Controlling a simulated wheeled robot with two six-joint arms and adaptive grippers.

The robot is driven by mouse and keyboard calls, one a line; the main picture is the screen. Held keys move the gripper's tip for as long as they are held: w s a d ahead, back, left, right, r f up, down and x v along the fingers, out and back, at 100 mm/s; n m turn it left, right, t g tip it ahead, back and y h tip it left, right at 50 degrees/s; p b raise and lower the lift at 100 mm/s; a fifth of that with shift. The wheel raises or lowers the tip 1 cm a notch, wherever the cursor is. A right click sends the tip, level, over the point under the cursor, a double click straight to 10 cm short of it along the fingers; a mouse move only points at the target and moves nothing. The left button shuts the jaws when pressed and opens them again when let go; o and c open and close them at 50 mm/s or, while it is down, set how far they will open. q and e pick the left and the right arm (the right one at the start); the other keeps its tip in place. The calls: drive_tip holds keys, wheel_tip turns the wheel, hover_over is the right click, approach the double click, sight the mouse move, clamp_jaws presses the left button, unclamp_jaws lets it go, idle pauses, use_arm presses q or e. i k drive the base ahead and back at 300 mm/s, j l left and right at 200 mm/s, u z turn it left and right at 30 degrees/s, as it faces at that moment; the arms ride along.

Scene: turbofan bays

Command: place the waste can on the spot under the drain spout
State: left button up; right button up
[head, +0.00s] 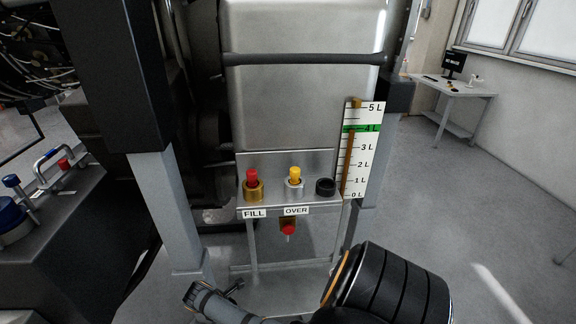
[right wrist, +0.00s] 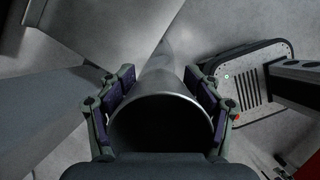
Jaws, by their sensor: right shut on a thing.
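The waste can (right wrist: 162,78) is a grey metal cylinder with a dark open mouth facing the right wrist camera. My right gripper (right wrist: 160,92) has its two fingers closed against opposite sides of the can. In the head view I cannot make out the can or that gripper's fingers; black and grey arm links cover the bottom edge. The red-tipped drain spout (head: 288,230) hangs below the panel with the FILL and OVER labels. The spot under it is not clearly seen. My left gripper is not in view.
A metal tank (head: 300,110) stands above the panel (head: 272,208), with a level gauge (head: 361,150) at its right. Red and yellow caps top the panel's fittings. A dark cart (head: 65,245) is at the left. The floor on the right is open towards a desk (head: 455,90).

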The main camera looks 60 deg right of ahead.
sight(287, 287)
drive_tip(key=k+l+u, duration=0.2)
drive_tip(key=k+l, duration=0.2)
drive_tip(key=k+l+u, duration=0.2)
drive_tip(key=k+l, duration=0.15)
drive_tip(key=k, duration=0.2)
